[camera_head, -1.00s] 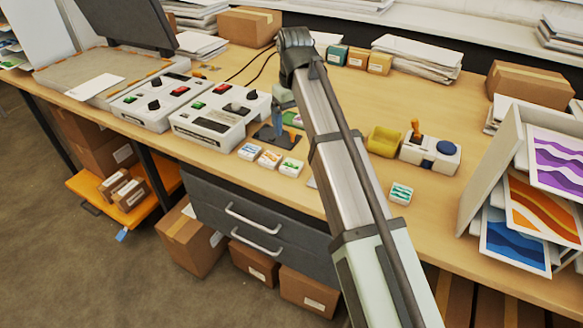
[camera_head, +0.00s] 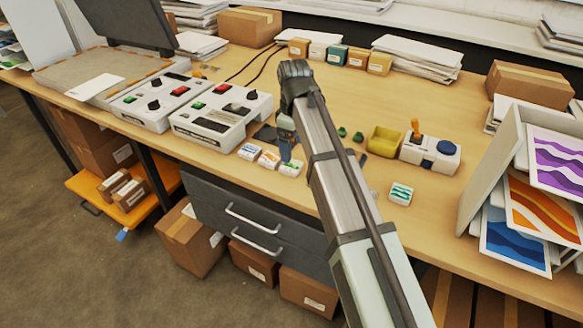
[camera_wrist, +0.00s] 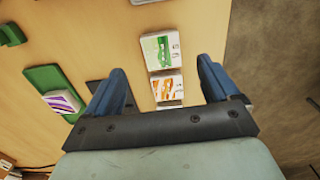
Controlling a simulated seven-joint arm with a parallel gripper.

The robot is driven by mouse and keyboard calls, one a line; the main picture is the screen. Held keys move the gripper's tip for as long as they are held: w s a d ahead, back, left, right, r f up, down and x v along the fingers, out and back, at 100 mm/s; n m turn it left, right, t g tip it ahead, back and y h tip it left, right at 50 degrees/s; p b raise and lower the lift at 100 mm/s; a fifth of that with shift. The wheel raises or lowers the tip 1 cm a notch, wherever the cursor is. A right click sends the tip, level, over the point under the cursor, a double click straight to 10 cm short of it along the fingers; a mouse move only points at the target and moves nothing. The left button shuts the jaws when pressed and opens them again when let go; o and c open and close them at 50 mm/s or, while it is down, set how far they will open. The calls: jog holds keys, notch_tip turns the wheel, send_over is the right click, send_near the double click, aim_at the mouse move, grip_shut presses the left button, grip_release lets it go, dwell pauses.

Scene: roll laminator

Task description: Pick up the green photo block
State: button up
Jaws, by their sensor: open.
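The green photo block (camera_wrist: 160,50) is a white block with a green picture on top. My gripper (camera_wrist: 161,66) is open and empty, pointing down above the row. In the wrist view, the green and orange blocks show between and beyond the fingers. The exact height above them is hard to tell.
A blue-patterned block (camera_head: 249,151) ends the row, near the white control box (camera_head: 222,117). A teal-striped block (camera_head: 401,195) lies apart at the right. A purple-striped block (camera_wrist: 62,102) sits on a green holder (camera_wrist: 42,79). A yellow tray (camera_head: 384,141) stands further back.

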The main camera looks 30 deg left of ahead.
aim_at(291, 165)
jog(key=shift+s+a+f, duration=0.1)
jog(key=shift+a+f, duration=0.05)
jog(key=shift+f, duration=1.55)
jog(key=shift+a+f, duration=0.1)
jog(key=shift+f, duration=1.6)
jog(key=shift+c, duration=0.4)
jog(key=c, duration=1.1)
